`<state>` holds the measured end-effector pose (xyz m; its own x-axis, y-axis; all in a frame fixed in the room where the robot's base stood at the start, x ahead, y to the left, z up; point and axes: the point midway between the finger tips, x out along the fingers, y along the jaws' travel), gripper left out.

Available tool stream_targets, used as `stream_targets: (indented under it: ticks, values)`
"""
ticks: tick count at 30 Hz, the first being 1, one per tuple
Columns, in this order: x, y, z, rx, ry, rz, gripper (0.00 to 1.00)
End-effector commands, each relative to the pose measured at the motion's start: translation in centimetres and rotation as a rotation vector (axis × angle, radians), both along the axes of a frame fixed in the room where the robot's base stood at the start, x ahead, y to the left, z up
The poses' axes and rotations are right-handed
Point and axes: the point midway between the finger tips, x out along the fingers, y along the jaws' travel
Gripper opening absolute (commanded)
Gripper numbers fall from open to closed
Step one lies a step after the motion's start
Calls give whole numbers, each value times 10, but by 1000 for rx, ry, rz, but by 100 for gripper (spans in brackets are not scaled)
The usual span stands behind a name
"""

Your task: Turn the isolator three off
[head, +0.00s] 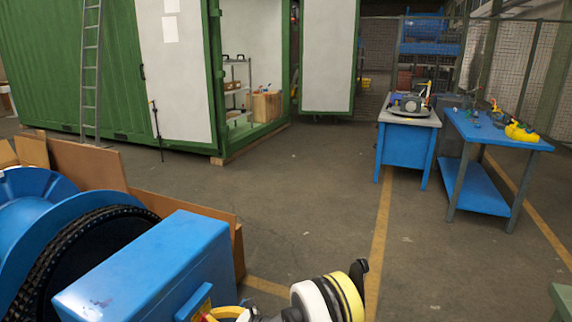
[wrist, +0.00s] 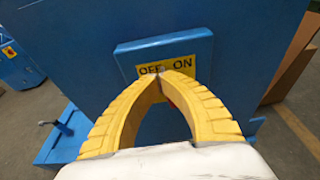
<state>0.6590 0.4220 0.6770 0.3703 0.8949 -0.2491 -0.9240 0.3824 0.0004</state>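The isolator's yellow plate (wrist: 187,67), marked OFF and ON, is on a raised panel of the blue housing (wrist: 235,50) in the wrist view. My gripper (wrist: 163,74) has its two yellow fingers arched together, tips meeting in front of the plate between the two words. A small pale spot shows at the tips and a bit of red (wrist: 170,104) between the fingers. The isolator's handle is mostly hidden, so I cannot tell its position or whether the tips touch it. In the head view, my gripper (head: 222,313) is at the right side of the blue housing (head: 150,270).
A large blue wheel with a black chain (head: 75,255) stands left of the housing, with brown boards (head: 90,168) behind. A green container (head: 60,65) is at the back left. Blue workbenches (head: 405,150) stand at the right. The floor between is clear.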

Motion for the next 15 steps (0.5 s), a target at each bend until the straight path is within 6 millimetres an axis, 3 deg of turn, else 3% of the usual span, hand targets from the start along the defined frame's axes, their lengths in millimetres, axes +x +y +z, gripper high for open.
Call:
stream_targets:
  ticks: [3, 6, 10, 15]
  values:
    - [6, -34, -2, 0, 0, -5, 0]
    - [7, -50, -3, 0, -1, -3, 0]
    - [10, -48, -3, 1, -1, 1, 0]
    - [18, -27, -3, 0, -2, 2, 0]
